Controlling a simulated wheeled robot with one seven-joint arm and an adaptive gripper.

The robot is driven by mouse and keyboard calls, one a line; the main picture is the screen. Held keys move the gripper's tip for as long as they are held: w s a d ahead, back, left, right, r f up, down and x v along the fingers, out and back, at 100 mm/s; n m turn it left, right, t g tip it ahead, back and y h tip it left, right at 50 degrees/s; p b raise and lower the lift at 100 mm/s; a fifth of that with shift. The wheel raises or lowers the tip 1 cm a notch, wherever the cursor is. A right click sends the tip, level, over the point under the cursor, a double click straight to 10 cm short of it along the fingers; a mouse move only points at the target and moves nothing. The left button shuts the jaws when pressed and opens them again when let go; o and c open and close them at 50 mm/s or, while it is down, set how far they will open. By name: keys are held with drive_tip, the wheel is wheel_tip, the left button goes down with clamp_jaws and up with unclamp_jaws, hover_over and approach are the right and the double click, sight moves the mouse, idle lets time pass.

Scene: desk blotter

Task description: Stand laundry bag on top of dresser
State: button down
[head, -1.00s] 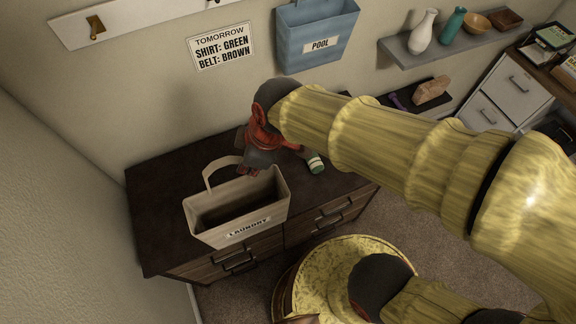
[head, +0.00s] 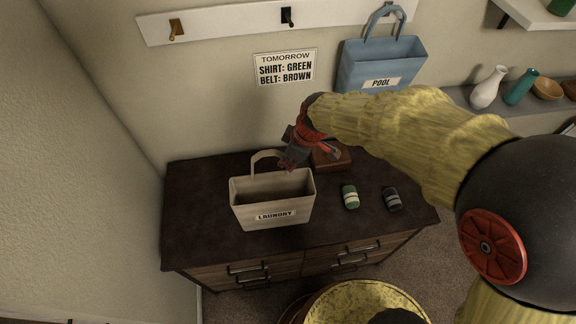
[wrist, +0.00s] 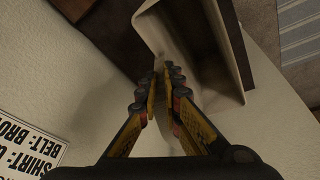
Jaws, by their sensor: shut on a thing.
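The beige laundry bag (head: 272,214), labelled LAUNDRY, is upright and open-topped over the dark dresser top (head: 195,225). I cannot tell whether its base touches the wood. My gripper (head: 287,164) is at the bag's back right, by its handle and rim. In the wrist view my gripper's fingers (wrist: 163,80) are shut on a pale part of the laundry bag (wrist: 180,40); whether that is handle or rim is unclear.
A green roll (head: 350,197) and a grey roll (head: 392,198) lie right of the bag. A blue POOL bag (head: 375,65) hangs on the wall. The dresser's left side is clear.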

drive_tip(key=shift+w+f, duration=0.35)
drive_tip(key=shift+f, duration=0.1)
drive_tip(key=shift+w+f, duration=0.1)
drive_tip(key=shift+f, duration=1.45)
drive_tip(key=shift+f, duration=0.15)
drive_tip(key=c, duration=2)
unclamp_jaws()
drive_tip(key=shift+r, duration=0.4)
drive_tip(key=v, duration=1.1)
drive_tip(key=shift+s+d+r, duration=0.2)
drive_tip(key=shift+r, duration=0.05)
